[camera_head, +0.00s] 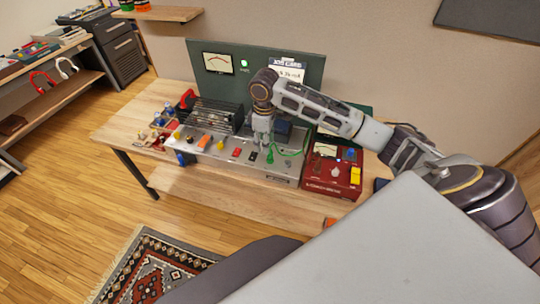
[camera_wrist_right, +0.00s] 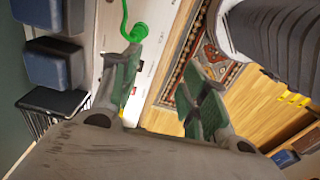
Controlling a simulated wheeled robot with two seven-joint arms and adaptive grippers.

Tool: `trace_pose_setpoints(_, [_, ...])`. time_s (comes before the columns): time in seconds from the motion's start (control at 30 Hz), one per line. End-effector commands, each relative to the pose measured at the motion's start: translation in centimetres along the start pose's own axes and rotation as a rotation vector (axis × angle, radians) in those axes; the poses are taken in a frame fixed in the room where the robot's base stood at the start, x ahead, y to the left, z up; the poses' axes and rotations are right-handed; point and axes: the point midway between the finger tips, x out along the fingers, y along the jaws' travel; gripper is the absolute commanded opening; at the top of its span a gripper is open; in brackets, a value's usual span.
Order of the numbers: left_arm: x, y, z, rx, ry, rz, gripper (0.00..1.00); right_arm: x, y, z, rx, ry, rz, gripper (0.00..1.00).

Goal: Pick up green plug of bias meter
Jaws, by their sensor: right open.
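The green plug (camera_head: 270,156) is on the front part of the silver amp chassis (camera_head: 228,158), with a green cable (camera_head: 292,153) running right toward the red bias meter (camera_head: 333,172). In the right wrist view the green plug (camera_wrist_right: 138,32) is just beyond the tip of the left-hand finger, with its cable (camera_wrist_right: 124,10) going up. My right gripper (camera_head: 262,138) points down over the chassis, close to the plug. Its two green-padded fingers (camera_wrist_right: 163,62) are apart, with nothing held between them. My left gripper is out of view.
The amp stands on a wooden bench (camera_head: 128,127). Black ribbed tubes or housing (camera_head: 215,115) and dark blue blocks (camera_wrist_right: 50,62) stand behind the plug. Coloured knobs and an orange piece (camera_head: 204,142) are left of it. A green meter panel (camera_head: 255,68) stands at the back.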

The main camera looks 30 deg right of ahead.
Motion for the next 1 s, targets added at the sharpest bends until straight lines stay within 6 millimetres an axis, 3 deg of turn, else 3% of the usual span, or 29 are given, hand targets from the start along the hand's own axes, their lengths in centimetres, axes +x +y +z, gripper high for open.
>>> trace_pose_setpoints(0.13, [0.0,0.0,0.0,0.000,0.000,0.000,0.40,-1.9,2.3,0.9,0.023,-0.018,0.000,0.45])
trace_pose_setpoints(0.37, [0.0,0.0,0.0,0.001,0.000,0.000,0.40,-3.1,3.7,1.6,0.039,-0.030,-0.007,0.45])
trace_pose_setpoints(0.77, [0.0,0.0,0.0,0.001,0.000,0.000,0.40,-3.0,3.7,1.6,0.039,-0.030,-0.008,0.45])
trace_pose_setpoints(1.0, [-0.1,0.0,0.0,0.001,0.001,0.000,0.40,-1.2,3.7,1.6,0.039,-0.032,-0.010,0.45])
